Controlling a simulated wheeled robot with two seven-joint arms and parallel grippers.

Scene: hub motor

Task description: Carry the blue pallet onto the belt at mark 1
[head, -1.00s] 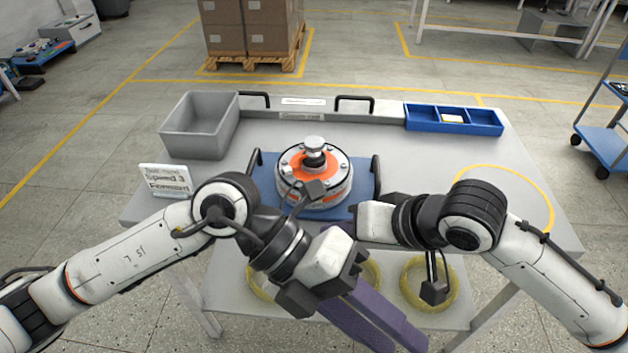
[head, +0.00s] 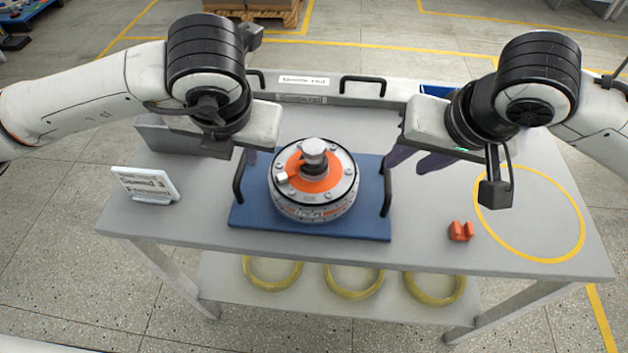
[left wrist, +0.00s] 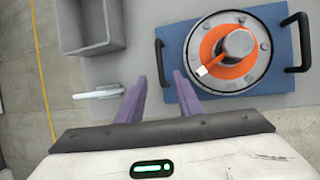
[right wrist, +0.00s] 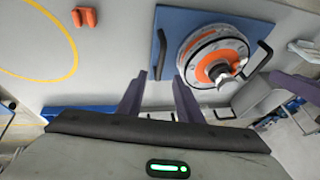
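The blue pallet (head: 250,219) lies flat on the grey table, with black handles on its left (head: 239,178) and right (head: 386,190). A round silver and orange hub motor (head: 313,187) sits on it. My left gripper (left wrist: 162,95) is open and empty by the pallet's left side; the head view mostly hides its fingers behind the arm. My right gripper (right wrist: 158,98) is open and empty beyond the right handle; its purple fingers show in the head view (head: 422,160). Both grippers look apart from the handles. I see no belt or mark 1.
A grey bin (left wrist: 90,25) stands at the back left. A small orange notched block (head: 461,231) and a yellow circle (head: 487,205) are at the right. Yellow rings (head: 353,282) lie on the lower shelf.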

